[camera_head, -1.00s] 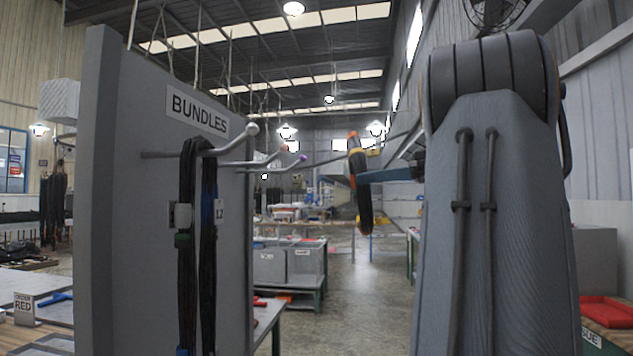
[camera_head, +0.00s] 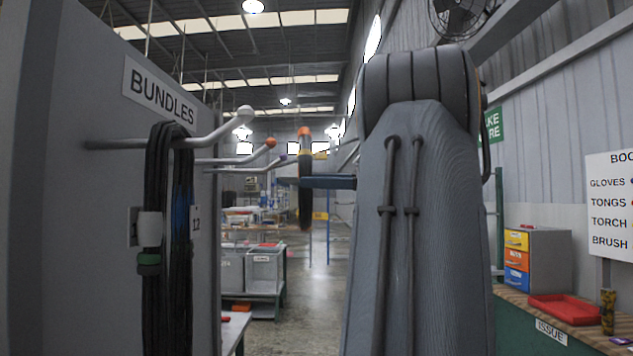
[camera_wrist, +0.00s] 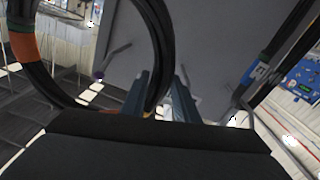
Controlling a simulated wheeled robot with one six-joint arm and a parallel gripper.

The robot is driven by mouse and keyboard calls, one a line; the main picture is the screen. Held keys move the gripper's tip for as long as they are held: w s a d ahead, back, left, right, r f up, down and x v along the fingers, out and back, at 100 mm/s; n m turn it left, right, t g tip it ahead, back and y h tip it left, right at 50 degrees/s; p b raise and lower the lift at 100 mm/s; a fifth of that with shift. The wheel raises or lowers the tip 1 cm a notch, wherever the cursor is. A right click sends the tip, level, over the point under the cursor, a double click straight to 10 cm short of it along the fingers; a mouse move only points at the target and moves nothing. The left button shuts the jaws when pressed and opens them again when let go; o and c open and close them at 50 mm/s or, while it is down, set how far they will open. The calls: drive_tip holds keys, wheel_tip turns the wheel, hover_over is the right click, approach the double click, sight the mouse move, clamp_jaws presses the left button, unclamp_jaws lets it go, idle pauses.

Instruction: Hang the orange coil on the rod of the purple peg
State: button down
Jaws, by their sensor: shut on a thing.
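The orange coil (camera_head: 305,205) is a dark hose loop with an orange band at its top, seen nearly edge-on. My gripper (camera_head: 292,181) is shut on it and holds it in the air, upright. In the wrist view the coil's orange band (camera_wrist: 24,46) is at the left, and the loop passes by the fingers of my gripper (camera_wrist: 163,90).
The grey BUNDLES board (camera_head: 110,200) stands at the left. A dark bundle (camera_head: 155,260) hangs on the near white-tipped peg (camera_head: 246,113); the middle orange-tipped peg (camera_head: 270,143) looks empty. A bench with a red tray (camera_head: 565,309) is at the right. The floor aisle beyond is clear.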

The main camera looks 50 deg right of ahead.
drive_tip(key=w+a+f+b, duration=0.2)
drive_tip(key=w+a+f, duration=0.3)
drive_tip(key=w+a, duration=0.5)
drive_tip(key=shift+w+a+b, duration=0.15)
drive_tip(key=shift+w+b, duration=0.15)
drive_tip(key=shift+w, duration=0.7)
idle(1.4)
idle(0.5)
